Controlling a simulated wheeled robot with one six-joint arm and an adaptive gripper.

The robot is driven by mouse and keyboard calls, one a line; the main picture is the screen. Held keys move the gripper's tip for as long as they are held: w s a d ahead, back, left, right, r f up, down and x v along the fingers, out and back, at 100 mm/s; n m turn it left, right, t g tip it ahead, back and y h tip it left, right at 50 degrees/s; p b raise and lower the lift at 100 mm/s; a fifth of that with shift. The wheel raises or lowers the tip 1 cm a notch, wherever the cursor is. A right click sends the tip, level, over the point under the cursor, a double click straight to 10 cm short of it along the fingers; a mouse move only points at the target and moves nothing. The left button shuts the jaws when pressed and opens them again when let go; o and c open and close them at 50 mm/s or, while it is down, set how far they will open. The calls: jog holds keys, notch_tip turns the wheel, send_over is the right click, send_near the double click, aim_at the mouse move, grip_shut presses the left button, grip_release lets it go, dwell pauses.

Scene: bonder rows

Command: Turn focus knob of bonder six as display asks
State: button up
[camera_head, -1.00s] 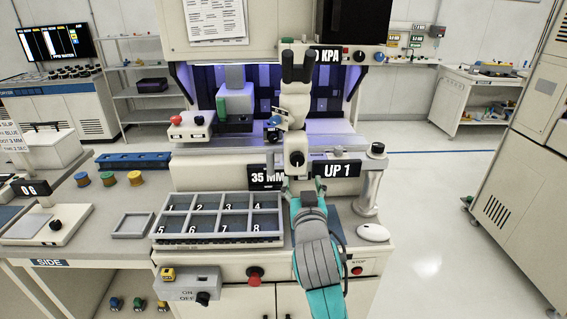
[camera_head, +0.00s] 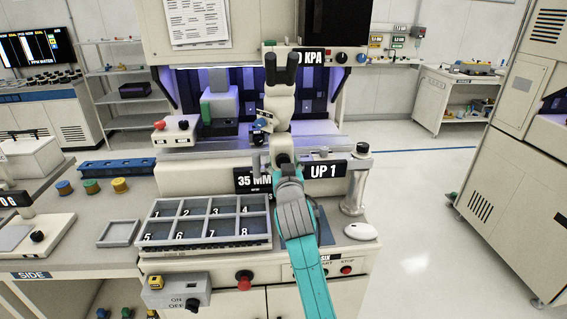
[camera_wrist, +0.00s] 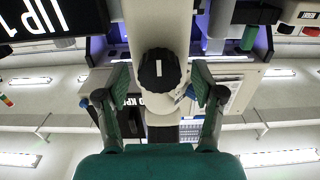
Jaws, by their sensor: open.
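The black focus knob (camera_wrist: 160,70) with a white mark sits on the pale microscope column (camera_head: 280,105) of the bonder. In the wrist view the knob is between my open fingers (camera_wrist: 158,92), with a gap on each side. In the head view my gripper (camera_head: 284,163) is right in front of the column and largely hides the knob. A black display reads UP 1 (camera_head: 324,171) just right of my gripper. Another display reads 35 MM (camera_head: 254,181) on the left, partly covered by my gripper.
A grey tray with numbered compartments (camera_head: 158,216) lies left of my arm. A silver post (camera_head: 357,185) with a black top and a white mouse (camera_head: 361,231) are on the right. A red knob (camera_head: 244,280) sticks out of the front panel. Open floor lies to the right.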

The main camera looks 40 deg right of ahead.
jog(key=c, duration=1.1)
jog(key=shift+c, duration=0.2)
jog(key=shift+m, duration=0.4)
jog(key=shift+s+d+m, duration=0.1)
jog(key=shift+m, duration=3)
jog(key=o, duration=1.1)
jog(key=shift+o, duration=0.2)
